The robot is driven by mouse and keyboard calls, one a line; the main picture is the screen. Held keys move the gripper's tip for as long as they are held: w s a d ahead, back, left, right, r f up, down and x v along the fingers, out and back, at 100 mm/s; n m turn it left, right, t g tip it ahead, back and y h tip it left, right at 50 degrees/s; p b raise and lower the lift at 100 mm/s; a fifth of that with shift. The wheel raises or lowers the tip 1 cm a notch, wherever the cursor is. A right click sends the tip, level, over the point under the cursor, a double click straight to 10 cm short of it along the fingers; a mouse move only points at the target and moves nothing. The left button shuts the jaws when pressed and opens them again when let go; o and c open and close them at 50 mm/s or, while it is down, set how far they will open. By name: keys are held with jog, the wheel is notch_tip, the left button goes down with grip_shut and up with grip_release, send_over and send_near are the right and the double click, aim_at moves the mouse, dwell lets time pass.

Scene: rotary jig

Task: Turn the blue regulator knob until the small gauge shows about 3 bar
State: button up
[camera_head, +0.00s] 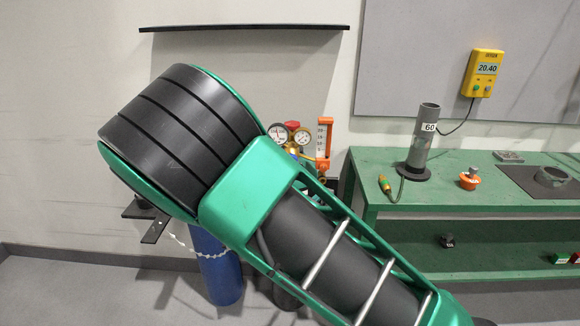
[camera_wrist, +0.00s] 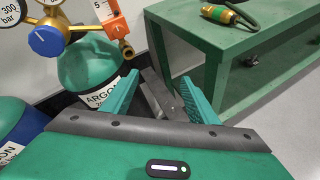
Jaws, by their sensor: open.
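The blue regulator knob (camera_wrist: 47,41) faces me at the upper left of the wrist view, on a brass regulator above a teal cylinder marked ARGON (camera_wrist: 85,68). A gauge marked 300 bar (camera_wrist: 10,12) is cut off at the left edge; another gauge (camera_wrist: 50,2) barely shows at the top edge. In the head view two round gauges, left (camera_head: 279,133) and right (camera_head: 303,137), sit side by side; their readings are too small to tell. My gripper (camera_wrist: 158,98) is open and empty, with the knob to its left, apart from the fingers. My arm hides the gripper in the head view.
An orange flowmeter (camera_wrist: 108,18) with a brass outlet stands right of the knob. A green bench (camera_head: 450,200) is at right, carrying a grey tube (camera_head: 423,140). A blue cylinder (camera_head: 215,265) stands lower left. A dark shelf (camera_head: 245,28) is on the wall.

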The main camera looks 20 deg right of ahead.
jog(key=w+a+r+n+t+y, duration=0.3)
jog(key=a+r+n+t, duration=0.4)
jog(key=a+n, duration=0.45)
jog(key=x, duration=1)
jog(key=shift+w+r+g, duration=0.2)
jog(key=shift+w+g, duration=0.1)
jog(key=shift+w, duration=0.1)
jog(key=shift+m, duration=0.25)
jog(key=shift+c, duration=0.6)
jog(key=c, duration=1)
jog(key=shift+o, duration=0.4)
jog(key=shift+d, duration=0.2)
jog(key=shift+a, duration=0.1)
